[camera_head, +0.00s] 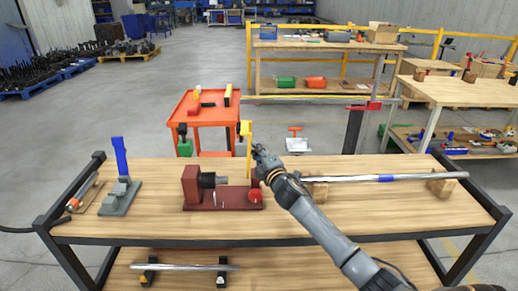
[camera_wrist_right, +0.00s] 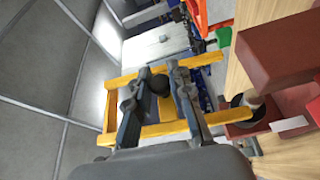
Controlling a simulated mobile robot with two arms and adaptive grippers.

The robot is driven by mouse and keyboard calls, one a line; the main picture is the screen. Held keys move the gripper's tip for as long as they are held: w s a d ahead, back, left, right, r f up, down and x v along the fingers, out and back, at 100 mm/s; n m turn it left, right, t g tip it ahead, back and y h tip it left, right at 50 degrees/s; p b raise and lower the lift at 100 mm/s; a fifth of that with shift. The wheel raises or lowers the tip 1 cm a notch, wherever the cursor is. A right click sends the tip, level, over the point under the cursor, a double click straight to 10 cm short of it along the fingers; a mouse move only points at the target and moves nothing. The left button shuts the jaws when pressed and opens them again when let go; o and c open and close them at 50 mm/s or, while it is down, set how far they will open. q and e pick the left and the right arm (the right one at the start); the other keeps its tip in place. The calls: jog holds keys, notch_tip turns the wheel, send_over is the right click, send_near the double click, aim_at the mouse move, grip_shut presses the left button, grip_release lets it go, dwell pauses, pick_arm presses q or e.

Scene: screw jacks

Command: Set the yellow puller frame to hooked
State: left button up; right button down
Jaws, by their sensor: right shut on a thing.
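The yellow puller frame (camera_head: 249,152) stands upright beside the right end of the dark red fixture (camera_head: 192,186) in the head view. In the right wrist view the frame (camera_wrist_right: 217,117) shows as yellow bars around a dark round knob (camera_wrist_right: 158,84). My right gripper (camera_head: 258,152) is at the frame, and its two fingers (camera_wrist_right: 153,88) are shut on it in the wrist view. One bar end lies close to a dark round part of the fixture (camera_wrist_right: 246,104); I cannot tell if it is hooked on. My left gripper is out of view.
The fixture's base carries a dark cylinder (camera_head: 207,180) and a red round part (camera_head: 255,196). A metal rod (camera_head: 350,178) rests on wooden blocks at right. A grey block with a blue upright (camera_head: 120,157) stands at left. An orange cart (camera_head: 204,110) is behind the table.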

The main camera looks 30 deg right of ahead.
jog(key=a+n+p, duration=0.1)
jog(key=p, duration=0.1)
jog(key=w+r+n+g+p, duration=0.1)
jog(key=p, duration=0.1)
jog(key=a+n+p, duration=0.1)
jog(key=p, duration=0.2)
jog(key=shift+w+a+r+n+g, duration=0.2)
jog(key=shift+w+a+n+g, duration=0.1)
jog(key=shift+a+n+g, duration=0.1)
jog(key=w+a+f+n+g+h+p, duration=0.1)
jog(key=a+n+p, duration=0.1)
jog(key=n, duration=0.1)
jog(key=w+a+f+n+g+h+p, duration=0.1)
jog(key=a+f+n+p, duration=0.1)
jog(key=p, duration=0.1)
jog(key=w+a+f+n+g+h+p, duration=0.1)
jog(key=a+f+n+g+p, duration=0.1)
jog(key=n+p, duration=0.1)
jog(key=shift+w+n, duration=0.3)
jog(key=shift+w, duration=0.1)
jog(key=shift+w+a+f+n+g+h+b, duration=0.1)
jog(key=shift+a+f+n+g+h+b, duration=0.2)
jog(key=shift+f+n, duration=0.2)
jog(key=shift+w+a+f+n+g+h+b, duration=0.1)
jog(key=shift+f+n+g+h+b, duration=0.1)
jog(key=shift+f+n+h, duration=0.25)
jog(key=c, duration=1.2)
grip_release()
jog(key=shift+s, duration=0.1)
